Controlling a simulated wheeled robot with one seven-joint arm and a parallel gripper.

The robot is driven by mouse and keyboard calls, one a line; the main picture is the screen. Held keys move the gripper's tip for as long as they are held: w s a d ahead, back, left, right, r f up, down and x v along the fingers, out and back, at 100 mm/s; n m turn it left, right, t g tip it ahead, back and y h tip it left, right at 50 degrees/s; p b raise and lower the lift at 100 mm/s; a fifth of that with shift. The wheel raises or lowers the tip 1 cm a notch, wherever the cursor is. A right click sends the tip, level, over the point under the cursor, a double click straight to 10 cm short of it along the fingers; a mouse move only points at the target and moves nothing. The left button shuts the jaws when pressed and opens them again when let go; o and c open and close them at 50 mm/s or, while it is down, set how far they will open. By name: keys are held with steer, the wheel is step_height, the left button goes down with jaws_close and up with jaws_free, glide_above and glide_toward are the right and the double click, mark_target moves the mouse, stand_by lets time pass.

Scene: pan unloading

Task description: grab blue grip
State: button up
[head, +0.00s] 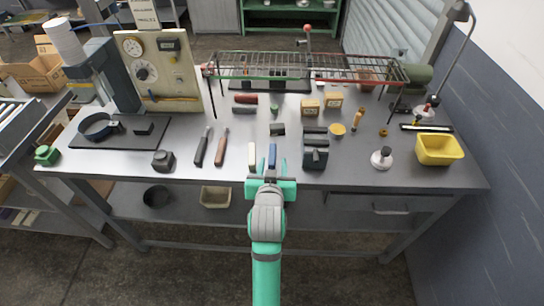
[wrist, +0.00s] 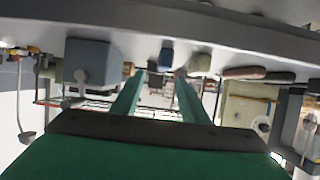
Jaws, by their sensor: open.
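The blue grip (head: 272,154) is a short, narrow bar lying on the metal workbench (head: 340,180) near its front edge. In the wrist view, which looks upside down, the blue grip (wrist: 166,57) shows end-on, just beyond and between my fingertips. My gripper (head: 271,166) is teal, open and empty, at the bench's front edge in line with the blue grip. Its two fingers also show in the wrist view (wrist: 158,76), spread apart. I cannot tell whether a finger touches anything.
A cream grip (head: 252,157) lies close left of the blue one. A dark grey block-shaped device (head: 315,150) stands close right. Black and brown handled tools (head: 212,147) lie further left. A wire rack (head: 305,67) spans the back, and a yellow bin (head: 439,149) sits right.

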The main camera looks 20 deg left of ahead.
mark_target(272, 155)
steer(key=shift+x, duration=2.85)
steer(key=shift+s+a+f, duration=0.1)
steer(key=shift+a, duration=0.1)
steer(key=shift+a, duration=0.1)
jaws_close()
